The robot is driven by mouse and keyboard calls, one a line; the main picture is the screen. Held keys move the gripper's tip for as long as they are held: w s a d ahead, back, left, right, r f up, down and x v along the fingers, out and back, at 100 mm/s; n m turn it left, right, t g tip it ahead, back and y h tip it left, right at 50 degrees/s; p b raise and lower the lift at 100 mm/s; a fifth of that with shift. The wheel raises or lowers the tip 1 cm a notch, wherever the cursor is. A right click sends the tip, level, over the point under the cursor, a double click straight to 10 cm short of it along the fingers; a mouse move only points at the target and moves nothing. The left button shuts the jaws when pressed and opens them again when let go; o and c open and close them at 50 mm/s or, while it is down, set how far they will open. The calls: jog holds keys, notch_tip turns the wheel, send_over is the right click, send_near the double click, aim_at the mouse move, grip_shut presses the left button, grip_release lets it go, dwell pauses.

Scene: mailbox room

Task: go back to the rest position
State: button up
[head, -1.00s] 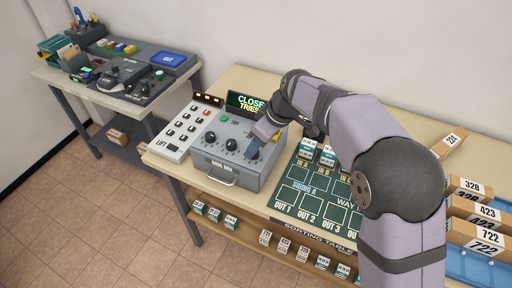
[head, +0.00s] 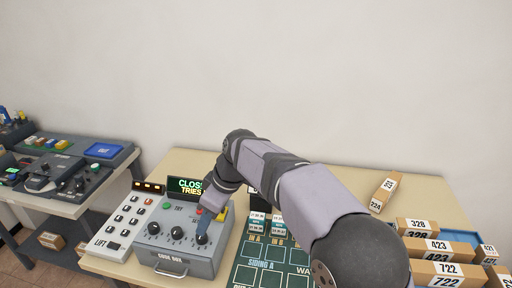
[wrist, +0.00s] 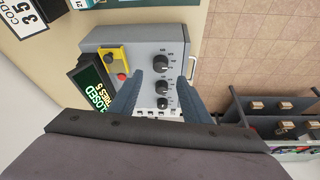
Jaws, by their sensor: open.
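My gripper (wrist: 158,92) is open above the grey code box (wrist: 118,40) in the wrist view, with its two blue-grey fingers apart and nothing between them except the view of the box's knobs below. I cannot tell whether a finger touches the dial. The display (head: 186,186) behind the box reads CLOSED and TRIES, partly hidden by my arm; in the wrist view the display (wrist: 95,84) reads CLOSED, TRIES 5.
The keypad panel (head: 120,222) stands left of the box. The sorting mat (head: 262,268) lies to the right, with small labelled blocks at its back. Numbered boxes (head: 433,248) stand at far right. A second table (head: 70,207) is at left. The wall (head: 300,70) behind is bare.

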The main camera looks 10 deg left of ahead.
jog(key=s+d+f+m+h, duration=0.1)
jog(key=d+f+m, duration=0.25)
jog(key=d, duration=0.65)
jog(key=s+d+f+m+h, duration=0.15)
jog(key=d+m, duration=0.25)
jog(key=d, duration=0.7)
jog(key=s+d+f+m+h, duration=0.1)
jog(key=s+d+f+m, duration=0.2)
jog(key=s+d, duration=0.4)
jog(key=s+d+f+m+h, duration=0.1)
jog(key=s+d+f+m, duration=0.3)
jog(key=s+d, duration=0.3)
jog(key=shift+s+d+f+m+g+p, duration=0.2)
jog(key=shift+s+d+m+g+p, duration=0.25)
jog(key=shift+d+m, duration=0.45)
